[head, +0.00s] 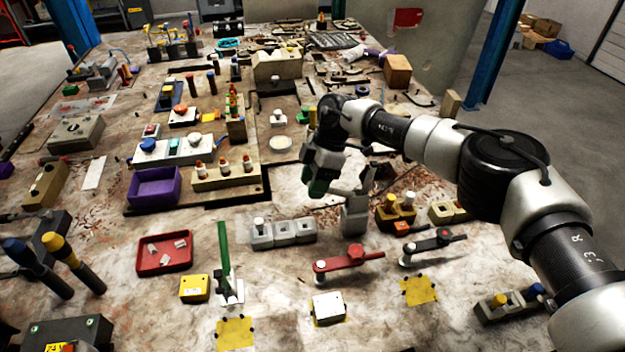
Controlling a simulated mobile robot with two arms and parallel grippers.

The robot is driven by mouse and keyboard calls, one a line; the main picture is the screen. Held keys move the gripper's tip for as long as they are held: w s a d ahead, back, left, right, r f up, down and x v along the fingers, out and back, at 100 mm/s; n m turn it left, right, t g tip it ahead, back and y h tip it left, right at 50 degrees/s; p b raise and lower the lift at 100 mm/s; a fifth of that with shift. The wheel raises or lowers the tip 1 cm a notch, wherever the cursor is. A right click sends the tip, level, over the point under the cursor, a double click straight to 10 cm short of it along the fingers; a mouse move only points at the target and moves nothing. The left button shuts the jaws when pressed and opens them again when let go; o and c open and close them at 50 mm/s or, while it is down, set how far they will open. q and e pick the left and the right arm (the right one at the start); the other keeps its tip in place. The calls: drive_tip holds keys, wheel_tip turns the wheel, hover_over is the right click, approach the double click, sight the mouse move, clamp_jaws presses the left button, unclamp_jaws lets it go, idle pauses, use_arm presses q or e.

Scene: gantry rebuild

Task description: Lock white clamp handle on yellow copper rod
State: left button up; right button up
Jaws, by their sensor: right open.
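My right gripper (322,178) hangs above the middle of the table, fingers pointing down. It is open, and I see nothing held in it. A pale upright part on a grey block (355,218) stands just right of and below it in the picture; I cannot tell whether this is the white clamp handle. Part of it is close behind my wrist. A toggle clamp with a green upright handle (223,252) and a white base stands at the front. I cannot make out a yellow copper rod for certain. My left gripper is not in view.
A red lever (345,260) and a black lever (430,246) lie at the front right. Grey blocks (283,233) stand left of the pale part. A purple bin (154,188) and a red tray (165,252) are at left. Yellow patches (418,290) mark the front.

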sight(333, 187)
drive_tip(key=shift+s+a+f, duration=0.15)
drive_tip(key=shift+s+f, duration=0.05)
drive_tip(key=shift+f, duration=0.1)
drive_tip(key=shift+c, duration=0.4)
clamp_jaws()
drive_tip(key=shift+r, duration=0.1)
drive_tip(key=shift+w+d+r+g+y, duration=0.2)
drive_tip(key=shift+d+r+y, duration=0.35)
drive_tip(key=shift+y, duration=0.25)
drive_tip(key=shift+w+d+r+g+y, duration=0.1)
drive_tip(key=shift+d+r+g+y, duration=0.1)
drive_tip(key=shift+d+r+y, duration=0.5)
drive_tip(key=shift+w+d+r+n+g+y+b, duration=0.15)
drive_tip(key=shift+d+r+y, duration=0.2)
drive_tip(key=shift+y, duration=0.3)
drive_tip(key=shift+d+r+n+g+y+b, duration=0.1)
drive_tip(key=shift+d+r+g+y+b, duration=0.1)
drive_tip(key=shift+d+r+y, duration=0.3)
drive_tip(key=shift+w+d+r+n+g+y+b, duration=0.15)
drive_tip(key=shift+d+y, duration=0.1)
drive_tip(key=shift+y, duration=0.5)
drive_tip(key=shift+s, duration=0.1)
